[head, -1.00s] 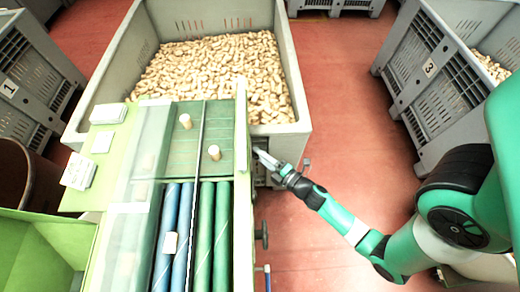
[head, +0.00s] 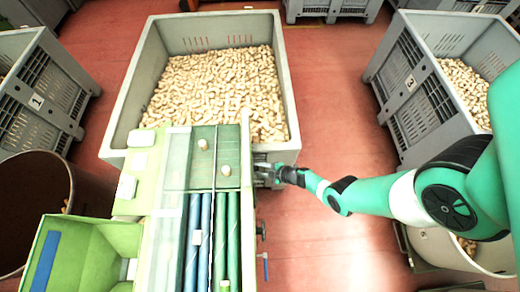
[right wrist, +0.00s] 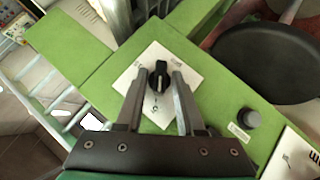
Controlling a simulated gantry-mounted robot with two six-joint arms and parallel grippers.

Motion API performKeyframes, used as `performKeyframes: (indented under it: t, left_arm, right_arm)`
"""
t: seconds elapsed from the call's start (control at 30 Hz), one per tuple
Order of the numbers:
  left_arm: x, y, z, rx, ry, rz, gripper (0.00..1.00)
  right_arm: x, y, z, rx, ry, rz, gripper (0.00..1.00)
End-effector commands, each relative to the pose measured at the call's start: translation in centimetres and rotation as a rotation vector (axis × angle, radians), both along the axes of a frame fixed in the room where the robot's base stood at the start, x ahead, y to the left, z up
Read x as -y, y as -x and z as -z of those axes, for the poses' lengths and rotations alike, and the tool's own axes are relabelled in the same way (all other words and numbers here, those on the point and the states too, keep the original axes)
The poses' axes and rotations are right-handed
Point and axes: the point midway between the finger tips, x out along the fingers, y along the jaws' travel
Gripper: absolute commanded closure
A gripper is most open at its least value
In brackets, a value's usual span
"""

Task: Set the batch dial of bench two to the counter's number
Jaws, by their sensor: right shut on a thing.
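The batch dial is a black knob (right wrist: 158,79) with a pale pointer mark, on a white card (right wrist: 135,88) with printed numbers, fixed to a green panel (right wrist: 205,98). My right gripper (right wrist: 158,82) has one finger on each side of the knob and is shut on it. In the head view the right gripper (head: 268,172) is at the right side of the green bench (head: 245,160), and the dial itself is hidden there. I cannot make out the counter's number. My left gripper is not in view.
A second small black knob (right wrist: 249,117) sits beside a small label on the panel. A large grey crate of corks (head: 285,60) stands behind the bench. Crate 3 (head: 408,85) is at the right and crate 1 (head: 45,98) at the left. Red floor between is clear.

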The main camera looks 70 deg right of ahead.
Motion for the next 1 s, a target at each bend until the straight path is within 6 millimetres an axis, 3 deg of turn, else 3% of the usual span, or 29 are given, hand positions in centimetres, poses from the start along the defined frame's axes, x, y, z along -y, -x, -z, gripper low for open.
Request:
performKeyframes:
  t: [0.87, 0.9, 1.0]
  left_arm:
    - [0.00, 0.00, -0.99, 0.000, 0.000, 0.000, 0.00]
    - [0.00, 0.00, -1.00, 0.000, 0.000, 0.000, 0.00]
    - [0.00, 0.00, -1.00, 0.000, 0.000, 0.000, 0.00]
  right_arm:
    - [0.15, 0.08, 0.18, -0.042, -0.087, 0.003, 1.00]
    - [0.15, 0.09, 0.20, -0.042, -0.087, 0.003, 0.61]
    - [0.13, 0.08, 0.18, -0.042, -0.087, 0.003, 0.53]
